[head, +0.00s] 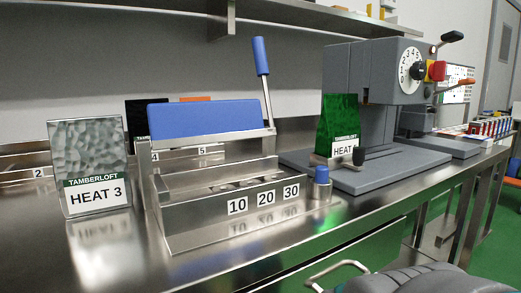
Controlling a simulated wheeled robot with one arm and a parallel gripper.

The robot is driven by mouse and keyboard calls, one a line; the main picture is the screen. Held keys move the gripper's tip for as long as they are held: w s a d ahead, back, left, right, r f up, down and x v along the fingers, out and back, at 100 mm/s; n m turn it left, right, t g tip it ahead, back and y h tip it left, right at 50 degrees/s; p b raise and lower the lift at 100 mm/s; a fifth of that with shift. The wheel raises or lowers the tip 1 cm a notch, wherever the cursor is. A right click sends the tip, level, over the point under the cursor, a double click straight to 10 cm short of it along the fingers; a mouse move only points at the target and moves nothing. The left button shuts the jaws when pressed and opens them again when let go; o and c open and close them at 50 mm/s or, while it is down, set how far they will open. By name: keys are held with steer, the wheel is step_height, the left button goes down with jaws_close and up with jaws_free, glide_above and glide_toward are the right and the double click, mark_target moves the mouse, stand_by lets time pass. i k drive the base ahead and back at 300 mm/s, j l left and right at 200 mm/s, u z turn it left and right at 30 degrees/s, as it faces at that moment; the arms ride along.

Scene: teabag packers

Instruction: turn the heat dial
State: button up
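The heat dial (407,62) is a round white face with black numbers on the front of a grey machine (355,68). A black knob (417,71) sits at its centre; its exact setting is too small to tell. A silver packet (92,150) labelled "TAMBERLOFT HEAT 3" stands at the far left of the bench. My gripper is not in view.
A metal rack (225,222) marked 10, 20, 30 stands mid-bench, with a blue block (203,119) and a blue-handled lever (261,56). A shelf (290,14) overhangs.

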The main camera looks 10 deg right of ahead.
mark_target(418, 72)
steer(key=i+l+u, duration=0.1)
steer(key=l+u, duration=0.95)
steer(key=u, duration=0.15)
steer(key=l+u, duration=0.4)
steer(key=k+l+u, duration=0.15)
steer(key=l+u, duration=0.25)
steer(key=j, duration=0.1)
